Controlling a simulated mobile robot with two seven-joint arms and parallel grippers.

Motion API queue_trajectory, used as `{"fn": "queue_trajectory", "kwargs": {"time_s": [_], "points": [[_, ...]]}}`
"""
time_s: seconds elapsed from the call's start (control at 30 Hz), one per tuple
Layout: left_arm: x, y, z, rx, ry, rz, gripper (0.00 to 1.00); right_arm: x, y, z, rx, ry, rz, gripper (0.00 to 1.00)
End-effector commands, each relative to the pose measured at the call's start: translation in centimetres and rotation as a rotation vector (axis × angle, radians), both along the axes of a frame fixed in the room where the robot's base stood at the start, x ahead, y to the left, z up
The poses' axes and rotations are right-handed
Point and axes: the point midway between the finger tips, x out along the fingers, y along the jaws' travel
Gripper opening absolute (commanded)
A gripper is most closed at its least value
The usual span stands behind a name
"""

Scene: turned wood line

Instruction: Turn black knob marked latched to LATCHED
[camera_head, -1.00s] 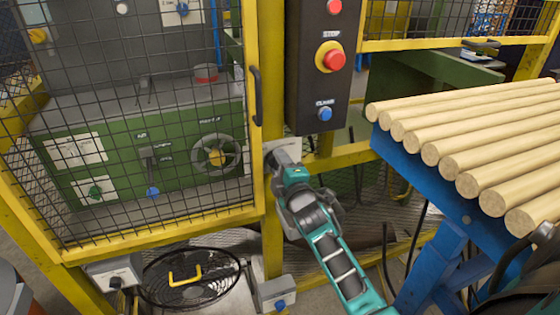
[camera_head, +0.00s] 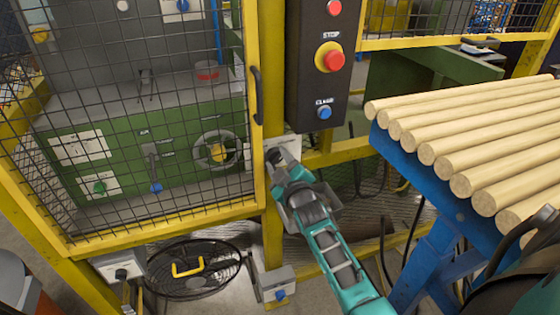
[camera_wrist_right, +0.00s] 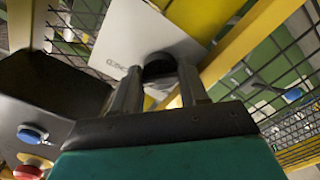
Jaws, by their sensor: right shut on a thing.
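The black knob (camera_wrist_right: 158,66) sits on a pale plate (camera_wrist_right: 140,35) fixed to the yellow post. In the right wrist view my right gripper (camera_wrist_right: 160,82) is shut on the knob, one finger on each side. The lettering on the plate is partly covered and I cannot read the knob's setting. In the head view the right gripper (camera_head: 276,162) reaches the plate beside the guard door's edge, and the knob is mostly hidden by it. My left gripper is not in view.
A black control box (camera_head: 318,70) with a red stop button (camera_head: 333,59) and a blue button (camera_head: 324,113) hangs just above the gripper. The yellow mesh door (camera_head: 150,130) is on the left. Wooden rods (camera_head: 470,145) lie on a blue stand at the right.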

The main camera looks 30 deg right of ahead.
Motion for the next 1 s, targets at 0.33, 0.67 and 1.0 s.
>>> {"fn": "queue_trajectory", "kwargs": {"time_s": [0.33, 0.67, 1.0], "points": [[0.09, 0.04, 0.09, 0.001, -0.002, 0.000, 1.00, 0.06, 0.02, 0.12, 0.016, -0.007, 0.000, 0.13], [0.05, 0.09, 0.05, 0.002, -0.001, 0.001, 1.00, 0.04, 0.02, 0.10, 0.014, -0.006, 0.001, 0.54], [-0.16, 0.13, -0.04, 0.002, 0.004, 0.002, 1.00, 0.00, -0.04, 0.04, 0.012, -0.003, 0.001, 0.54]]}}
